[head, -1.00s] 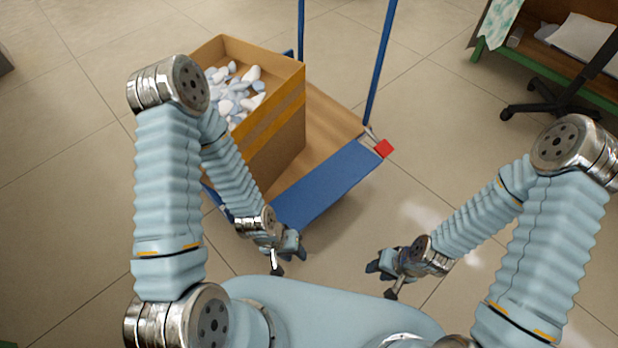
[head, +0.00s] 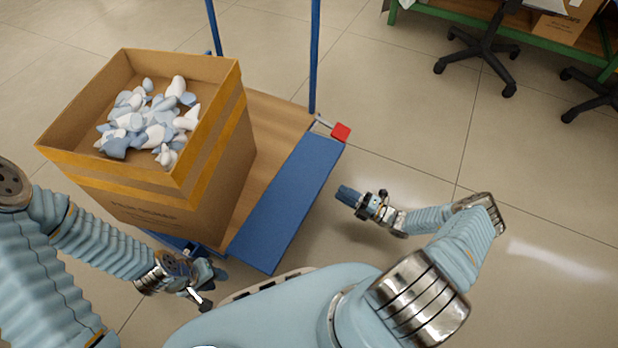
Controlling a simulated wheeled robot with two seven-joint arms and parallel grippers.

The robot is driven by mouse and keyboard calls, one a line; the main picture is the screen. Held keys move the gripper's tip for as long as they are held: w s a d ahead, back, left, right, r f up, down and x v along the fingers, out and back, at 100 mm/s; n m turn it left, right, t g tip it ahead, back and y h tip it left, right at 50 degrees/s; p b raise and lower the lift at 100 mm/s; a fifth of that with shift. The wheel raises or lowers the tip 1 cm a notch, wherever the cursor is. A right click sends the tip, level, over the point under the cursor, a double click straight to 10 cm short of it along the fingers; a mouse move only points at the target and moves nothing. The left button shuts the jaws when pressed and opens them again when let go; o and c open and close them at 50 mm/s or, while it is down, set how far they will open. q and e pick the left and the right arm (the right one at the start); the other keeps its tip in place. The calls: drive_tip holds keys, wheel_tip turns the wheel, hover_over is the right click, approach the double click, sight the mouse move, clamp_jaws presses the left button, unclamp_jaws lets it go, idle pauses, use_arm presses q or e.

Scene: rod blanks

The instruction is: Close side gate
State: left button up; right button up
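The blue panel that looks like the side gate (head: 285,205) runs along the near right edge of a cart's wooden deck (head: 265,125). It appears to lie lowered outward, but its exact tilt is hard to tell. A red block (head: 341,132) sits at its far corner beside a small metal piece. My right gripper (head: 346,194) is to the right of the panel, pointing left towards it, with a visible gap. My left gripper (head: 212,278) is near the panel's near end, below the box. Neither gripper visibly holds anything; their finger openings are too small to read.
A cardboard box (head: 190,215) holding white and blue-grey stones fills the deck's left part. Blue posts (head: 314,60) rise at the cart's far side. Wheeled chair bases (head: 480,50) and a green-framed bench (head: 440,18) stand at upper right. The floor right of the cart is clear.

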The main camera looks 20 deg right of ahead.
sight(314, 179)
drive_tip(key=x, duration=1.1)
drive_tip(key=shift+w+a+r, duration=0.1)
drive_tip(key=shift+w+a, duration=0.1)
drive_tip(key=shift+a, duration=0.05)
clamp_jaws()
